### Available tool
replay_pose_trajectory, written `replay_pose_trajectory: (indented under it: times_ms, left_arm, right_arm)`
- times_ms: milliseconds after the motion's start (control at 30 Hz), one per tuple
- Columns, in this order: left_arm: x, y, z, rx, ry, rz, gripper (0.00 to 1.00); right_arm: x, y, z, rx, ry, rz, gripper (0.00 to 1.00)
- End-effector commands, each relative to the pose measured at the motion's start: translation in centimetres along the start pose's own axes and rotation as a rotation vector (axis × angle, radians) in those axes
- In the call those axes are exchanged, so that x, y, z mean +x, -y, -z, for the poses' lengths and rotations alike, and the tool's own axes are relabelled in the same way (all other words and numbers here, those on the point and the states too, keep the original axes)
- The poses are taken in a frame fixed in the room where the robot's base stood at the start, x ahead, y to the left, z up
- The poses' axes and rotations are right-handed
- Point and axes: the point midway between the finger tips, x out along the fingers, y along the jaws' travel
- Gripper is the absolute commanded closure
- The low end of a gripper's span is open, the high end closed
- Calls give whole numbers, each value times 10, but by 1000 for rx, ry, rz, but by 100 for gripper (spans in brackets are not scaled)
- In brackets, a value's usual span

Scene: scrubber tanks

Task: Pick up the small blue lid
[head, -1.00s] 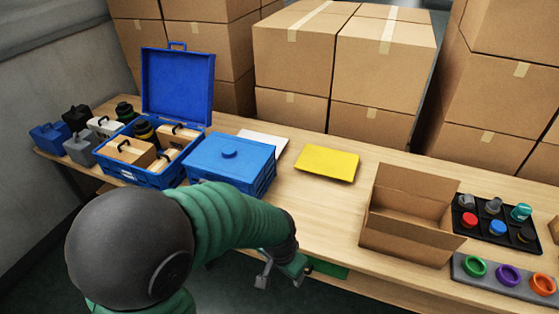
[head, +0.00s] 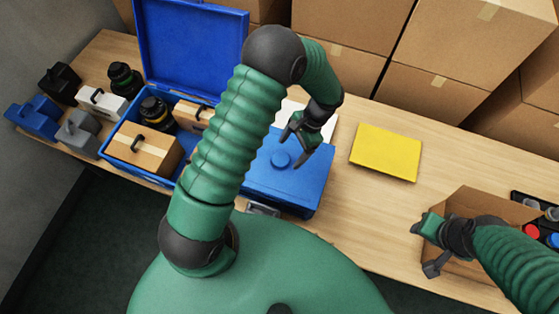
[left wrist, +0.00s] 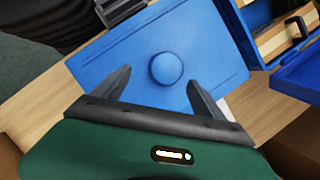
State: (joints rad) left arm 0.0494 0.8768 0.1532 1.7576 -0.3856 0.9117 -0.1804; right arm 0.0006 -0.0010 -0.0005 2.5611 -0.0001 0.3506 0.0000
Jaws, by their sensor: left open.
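The small blue lid (head: 262,181) lies flat on the smaller blue box and has a round knob (head: 281,160) on top. It also fills the middle of the left wrist view (left wrist: 120,72). My left gripper (head: 296,146) is open and empty above the lid, with its fingers pointing down toward the knob. In the left wrist view its two fingers (left wrist: 160,77) show on either side of the knob, and I see no contact. My right gripper (head: 426,247) is at the front of the open cardboard box; its jaw opening is unclear.
A larger blue case (head: 114,143) with its lid raised stands left of the lid, holding wooden boxes and a black canister. A yellow panel (head: 386,153) lies to the right. Cardboard boxes (head: 452,50) line the back. Bare table lies around the yellow panel.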

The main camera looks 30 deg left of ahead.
Motion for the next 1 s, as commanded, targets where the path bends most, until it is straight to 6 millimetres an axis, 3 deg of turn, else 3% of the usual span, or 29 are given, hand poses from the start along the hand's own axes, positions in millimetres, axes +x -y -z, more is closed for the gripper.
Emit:
replay_pose_trajectory:
  times_ms: [367, 600, 1000]
  left_arm:
    - [55, 8, -14, 2, -5, -5, 19]
    - [61, 9, -10, 1, -6, -4, 19]
    - [61, 9, -10, 1, -8, -4, 70]
  right_arm:
    - [-20, 0, 5, -1, -1, 0, 64]
    - [-19, 0, 5, -1, 0, 0, 64]
    - [-19, 0, 5, -1, -1, 0, 64]
